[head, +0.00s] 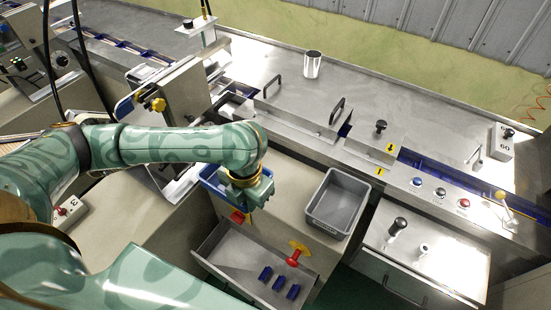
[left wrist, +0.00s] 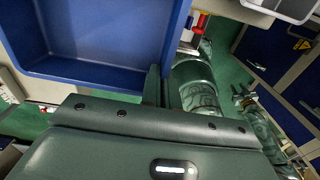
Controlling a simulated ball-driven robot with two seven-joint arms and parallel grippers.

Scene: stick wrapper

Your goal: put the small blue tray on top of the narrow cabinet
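The small blue tray (head: 213,182) shows in the head view partly behind my left gripper, at the left edge of the narrow cabinet (head: 283,205). In the left wrist view the tray (left wrist: 95,40) fills the upper left, and it looks empty. My left gripper (head: 247,190) is at the tray's right end. Its fingers (left wrist: 158,88) look closed on the tray's side wall. I cannot tell whether the tray touches the cabinet. My right gripper seems to show small at the right of the left wrist view (left wrist: 241,95); its opening is unclear.
A grey bin (head: 338,203) stands on the cabinet's right side. An open drawer (head: 235,252) below holds several small blue pieces. The steel machine (head: 300,130) runs behind, with a metal cup (head: 313,65) on it. Bare cabinet top lies between gripper and bin.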

